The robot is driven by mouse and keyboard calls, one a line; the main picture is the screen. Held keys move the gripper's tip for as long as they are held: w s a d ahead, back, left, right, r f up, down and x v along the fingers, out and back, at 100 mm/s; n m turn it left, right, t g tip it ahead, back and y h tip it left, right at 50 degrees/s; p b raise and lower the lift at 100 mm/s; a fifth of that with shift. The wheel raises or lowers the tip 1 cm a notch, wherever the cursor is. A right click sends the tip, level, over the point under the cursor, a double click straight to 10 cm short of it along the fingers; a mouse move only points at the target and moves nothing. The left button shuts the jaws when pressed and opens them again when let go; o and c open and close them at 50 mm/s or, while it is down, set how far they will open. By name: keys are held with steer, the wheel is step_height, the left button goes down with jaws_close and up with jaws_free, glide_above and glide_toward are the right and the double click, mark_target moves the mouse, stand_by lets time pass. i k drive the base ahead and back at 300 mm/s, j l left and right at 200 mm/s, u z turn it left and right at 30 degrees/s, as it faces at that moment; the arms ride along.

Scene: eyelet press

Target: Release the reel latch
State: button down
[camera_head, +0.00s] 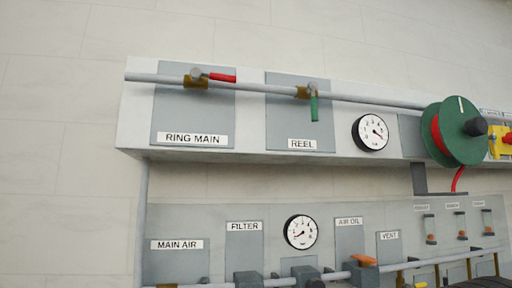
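A green reel (464,147) with red line wound on it is mounted at the right of the upper white panel. It has a dark round knob (475,127) on its face and a white mark near its top rim. A red line (458,179) hangs below it. A yellow part (495,146) with red on it sits just right of the reel, cut by the picture edge. I cannot tell whether this is the latch; its label is too small to read. The REEL valve (314,103) has a green handle hanging down across the pipe. My gripper is not in view.
The RING MAIN valve (214,77) has a red handle lying along the pipe (380,99). A dial gauge (371,133) sits left of the reel. The lower panel (190,222) carries MAIN AIR, FILTER, AIR OIL and VENT labels, a second gauge (301,231) and an orange handle (363,260).

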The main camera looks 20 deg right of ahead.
mark_target(492, 137)
steer(key=z, duration=1.6)
